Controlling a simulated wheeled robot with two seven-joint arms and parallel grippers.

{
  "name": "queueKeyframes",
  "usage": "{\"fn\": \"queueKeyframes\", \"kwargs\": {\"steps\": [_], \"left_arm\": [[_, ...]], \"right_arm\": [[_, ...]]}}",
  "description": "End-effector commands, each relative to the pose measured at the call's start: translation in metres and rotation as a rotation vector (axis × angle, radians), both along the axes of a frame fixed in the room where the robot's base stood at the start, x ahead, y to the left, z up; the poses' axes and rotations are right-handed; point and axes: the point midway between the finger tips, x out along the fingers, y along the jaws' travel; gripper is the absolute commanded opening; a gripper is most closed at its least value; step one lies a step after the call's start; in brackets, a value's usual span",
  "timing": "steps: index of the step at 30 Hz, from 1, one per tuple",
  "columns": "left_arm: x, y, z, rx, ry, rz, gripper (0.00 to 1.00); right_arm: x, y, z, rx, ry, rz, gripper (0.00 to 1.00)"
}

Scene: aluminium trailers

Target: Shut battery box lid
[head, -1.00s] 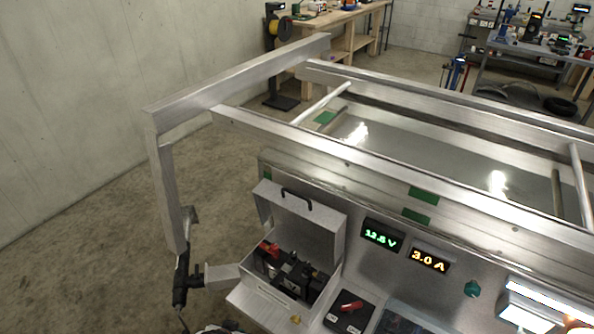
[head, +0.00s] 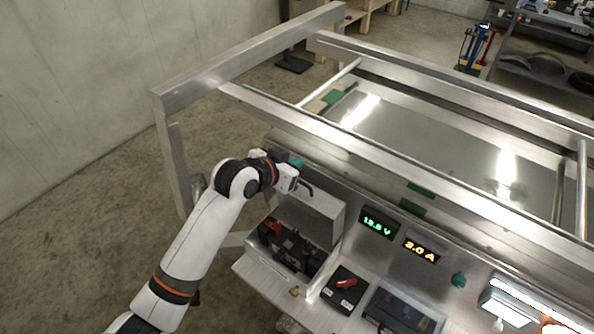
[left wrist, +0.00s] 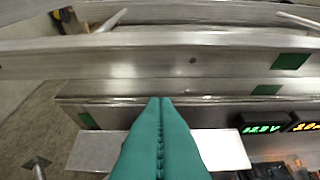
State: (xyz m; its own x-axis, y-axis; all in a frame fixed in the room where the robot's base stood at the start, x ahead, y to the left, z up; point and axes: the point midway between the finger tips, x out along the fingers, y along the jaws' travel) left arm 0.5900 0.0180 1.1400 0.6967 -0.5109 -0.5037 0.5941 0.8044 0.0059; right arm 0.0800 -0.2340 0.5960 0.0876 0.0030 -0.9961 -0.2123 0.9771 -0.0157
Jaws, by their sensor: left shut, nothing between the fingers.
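The battery box lid (head: 312,217) is a grey metal plate standing open at the back of the box in the head view. It has a black handle (head: 305,187) near its top edge. The box below holds a dark battery (head: 290,246) with a red terminal cover. My left gripper (head: 296,162) is shut and empty at the lid's upper edge. In the left wrist view its teal fingers (left wrist: 160,135) lie together in front of the grey lid (left wrist: 95,150), which shows on both sides of them. Contact with the lid cannot be told. My right gripper is not in view.
A 12.5 V display (head: 379,223) and an amber display (head: 421,249) sit right of the lid. A red switch (head: 346,283) is right of the box. The trailer's aluminium rail (head: 350,145) runs behind the lid. Open floor lies to the left.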

Motion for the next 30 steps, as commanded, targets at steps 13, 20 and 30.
{"fn": "queueKeyframes", "kwargs": {"steps": [13,20,30], "left_arm": [[0.020,-0.014,-0.038,0.001,0.003,0.001,0.00],[0.011,-0.007,-0.050,0.000,0.000,0.001,0.00],[0.011,-0.007,-0.052,0.000,-0.001,0.001,0.00]], "right_arm": [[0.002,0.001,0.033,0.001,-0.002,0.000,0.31],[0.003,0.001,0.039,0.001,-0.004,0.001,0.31],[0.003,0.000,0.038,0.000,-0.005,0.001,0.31]]}}
